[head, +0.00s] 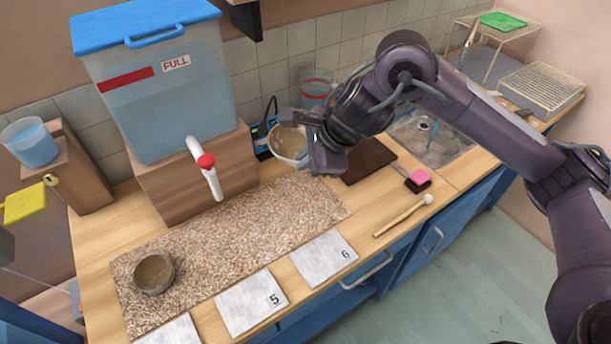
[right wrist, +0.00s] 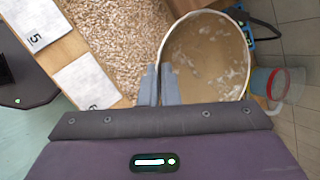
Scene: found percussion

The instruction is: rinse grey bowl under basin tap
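A wide bowl (head: 287,145) with a pale rim and tan inside is near the wall, right of the water tank. It also shows in the right wrist view (right wrist: 207,60), with whitish patches inside. My right gripper (right wrist: 160,84) has its fingers either side of the bowl's near rim, closed on it. In the head view, the gripper (head: 318,150) hides part of the bowl; I cannot tell its height above the counter. The basin (head: 445,146) is sunk in the counter to the right, partly behind my right arm. My left gripper is out of view.
A smaller grey-brown bowl (head: 153,273) sits on the speckled mat (head: 225,235). The blue-lidded tank (head: 165,100) has a red-knobbed spout. A dark board (head: 369,161), a pink sponge (head: 418,180) and a mallet (head: 403,216) lie before the basin. A wire rack (head: 541,82) stands right.

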